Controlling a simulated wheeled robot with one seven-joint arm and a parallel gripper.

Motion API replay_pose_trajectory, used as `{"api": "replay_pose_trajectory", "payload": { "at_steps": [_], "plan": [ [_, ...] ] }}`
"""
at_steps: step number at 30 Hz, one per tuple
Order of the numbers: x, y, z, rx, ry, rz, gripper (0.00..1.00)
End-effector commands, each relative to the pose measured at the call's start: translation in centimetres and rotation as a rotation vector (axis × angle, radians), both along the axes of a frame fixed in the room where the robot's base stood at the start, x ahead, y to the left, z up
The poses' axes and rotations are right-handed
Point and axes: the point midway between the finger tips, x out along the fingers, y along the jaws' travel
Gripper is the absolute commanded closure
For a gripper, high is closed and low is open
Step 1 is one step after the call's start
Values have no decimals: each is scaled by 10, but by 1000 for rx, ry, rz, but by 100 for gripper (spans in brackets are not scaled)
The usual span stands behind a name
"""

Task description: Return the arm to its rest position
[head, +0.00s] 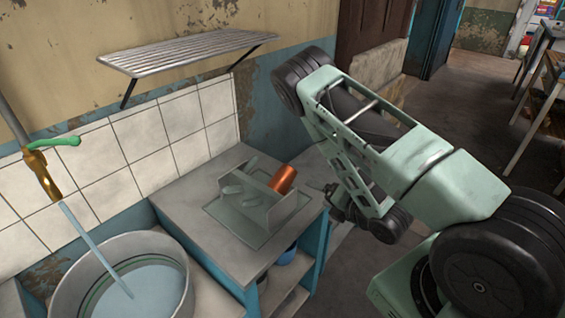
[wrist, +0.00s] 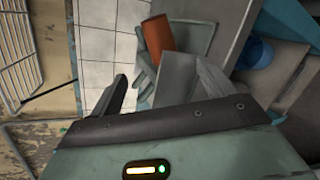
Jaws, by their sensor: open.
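My arm (head: 350,150) is folded on the right of the head view, its elbow high and its forearm slanting down. My gripper (head: 335,203) is at the low end, right of the counter and partly hidden by my wrist. In the wrist view my gripper (wrist: 165,92) is open, with a dark finger at the left. Nothing shows held in it. A copper cup (head: 283,179) lies tilted on the dish rack (head: 287,211), apart from my gripper. The cup also shows in the wrist view (wrist: 158,35).
The grey counter (head: 228,262) holds the rack. A round basin (head: 65,285) with water stands at the left, under a running tap (head: 42,172). A slatted shelf (head: 190,50) juts from the wall. A blue pot (wrist: 258,53) sits below the counter. Open floor lies behind my arm.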

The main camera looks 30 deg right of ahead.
Motion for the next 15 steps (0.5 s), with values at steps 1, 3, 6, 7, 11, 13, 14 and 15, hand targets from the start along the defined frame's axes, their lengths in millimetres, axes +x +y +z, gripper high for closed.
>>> {"api": "replay_pose_trajectory", "payload": {
  "at_steps": [1,3,6,7,11,13,14,15],
  "plan": [
    [0,0,0,0,0,0,19],
    [0,0,0,0,0,0,19],
    [0,0,0,0,0,0,19],
    [2,2,1,11,5,-5,19],
    [17,17,3,113,73,-54,19],
    [28,31,5,205,139,-102,19],
    [32,39,7,249,171,-125,19],
    [37,49,10,310,217,-159,19]
  ]
}}
